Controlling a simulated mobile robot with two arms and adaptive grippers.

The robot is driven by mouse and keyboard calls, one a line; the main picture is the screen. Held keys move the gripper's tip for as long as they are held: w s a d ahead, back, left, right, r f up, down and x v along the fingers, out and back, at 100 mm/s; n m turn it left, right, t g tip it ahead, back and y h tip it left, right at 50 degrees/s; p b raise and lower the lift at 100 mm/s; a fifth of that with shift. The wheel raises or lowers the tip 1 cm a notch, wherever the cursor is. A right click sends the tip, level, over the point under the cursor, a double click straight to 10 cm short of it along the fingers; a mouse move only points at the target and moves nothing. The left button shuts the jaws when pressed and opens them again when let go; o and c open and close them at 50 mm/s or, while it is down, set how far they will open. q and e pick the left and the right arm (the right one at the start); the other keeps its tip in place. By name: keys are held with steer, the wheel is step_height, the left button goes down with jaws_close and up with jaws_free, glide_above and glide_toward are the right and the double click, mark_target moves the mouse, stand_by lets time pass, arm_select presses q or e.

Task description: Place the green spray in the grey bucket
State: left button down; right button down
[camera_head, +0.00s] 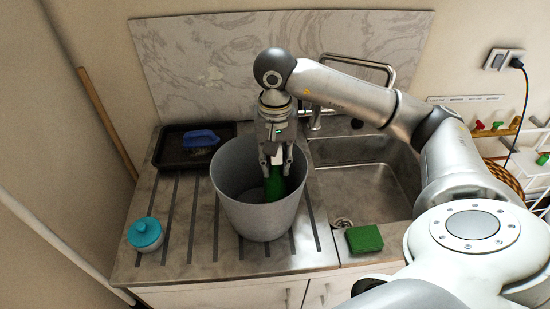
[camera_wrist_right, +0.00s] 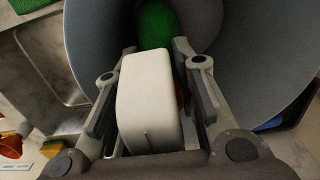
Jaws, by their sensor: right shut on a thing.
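The grey bucket (camera_head: 256,215) stands upright on the ribbed drainboard left of the sink. My right gripper (camera_head: 276,165) points down into the bucket's mouth and is shut on the green spray (camera_head: 274,184). The spray's white head is between the fingers and its green body hangs down inside the bucket. In the right wrist view the white head fills the space between the fingers of the gripper (camera_wrist_right: 148,95), with the green body (camera_wrist_right: 157,25) beyond and the bucket's inner wall (camera_wrist_right: 248,70) around it. Whether the spray touches the bucket floor is hidden. My left gripper is not in view.
A teal-lidded jar (camera_head: 146,234) stands on the drainboard's front left. A black tray (camera_head: 172,152) with a blue brush (camera_head: 202,138) lies behind. A green sponge (camera_head: 364,239) is on the sink's front edge. The faucet (camera_head: 357,62) rises behind the empty sink (camera_head: 372,190).

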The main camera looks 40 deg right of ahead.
steer(key=shift+f, duration=0.1)
steer(key=c, duration=1.2)
jaws_free()
steer(key=shift+o, duration=0.2)
